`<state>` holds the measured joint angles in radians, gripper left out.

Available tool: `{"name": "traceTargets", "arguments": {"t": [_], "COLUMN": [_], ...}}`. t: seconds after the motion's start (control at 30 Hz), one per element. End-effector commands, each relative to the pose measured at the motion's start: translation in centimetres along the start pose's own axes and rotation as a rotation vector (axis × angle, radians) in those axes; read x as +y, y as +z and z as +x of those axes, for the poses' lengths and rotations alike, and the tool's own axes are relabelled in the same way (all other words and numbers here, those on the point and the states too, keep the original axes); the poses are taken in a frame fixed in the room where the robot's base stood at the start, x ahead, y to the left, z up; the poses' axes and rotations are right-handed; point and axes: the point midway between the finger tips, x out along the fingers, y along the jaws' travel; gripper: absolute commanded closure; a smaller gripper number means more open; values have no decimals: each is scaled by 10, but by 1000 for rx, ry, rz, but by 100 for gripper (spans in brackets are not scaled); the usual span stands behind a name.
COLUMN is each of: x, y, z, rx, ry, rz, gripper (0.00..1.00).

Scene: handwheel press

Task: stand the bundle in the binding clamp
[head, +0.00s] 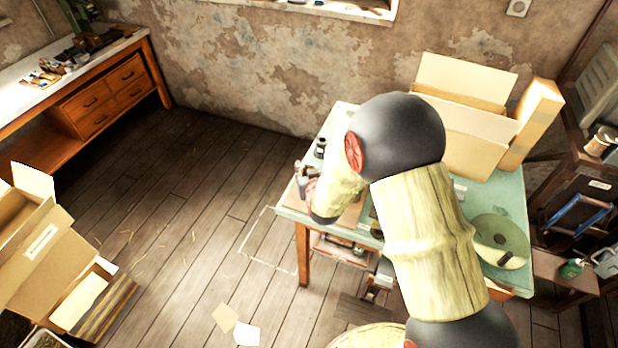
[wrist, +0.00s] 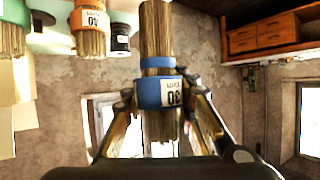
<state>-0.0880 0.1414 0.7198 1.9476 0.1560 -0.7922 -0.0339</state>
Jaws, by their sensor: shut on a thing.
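In the wrist view, which looks upside down, my gripper (wrist: 158,88) is shut on a bundle of thin straw-coloured stalks (wrist: 157,35). Its two fingers press on the bundle from both sides at a blue band (wrist: 150,93) with a white label reading 30. The bundle lies along the fingers, its cut ends showing between them. In the head view my arm hides the gripper and the held bundle. I cannot make out the binding clamp in either view; my arm covers much of the green table (head: 508,194).
An orange-banded bundle (wrist: 90,28) and a green-banded bundle (wrist: 15,30) show in the wrist view, with a dark jar (wrist: 120,38) beside them. Cardboard boxes (head: 465,130) stand at the table's back. A pale green disc (head: 515,236) lies at its right.

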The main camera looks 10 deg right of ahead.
Motion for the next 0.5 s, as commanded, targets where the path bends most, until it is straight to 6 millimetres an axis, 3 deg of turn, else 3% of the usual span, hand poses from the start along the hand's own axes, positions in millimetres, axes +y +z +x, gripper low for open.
{"name": "traceTargets", "arguments": {"t": [0.23,0.5], "x": [10,14], "y": [22,30], "z": [46,65], "rx": [-2,0], "ry": [1,0], "rz": [1,0], "gripper": [100,100]}}
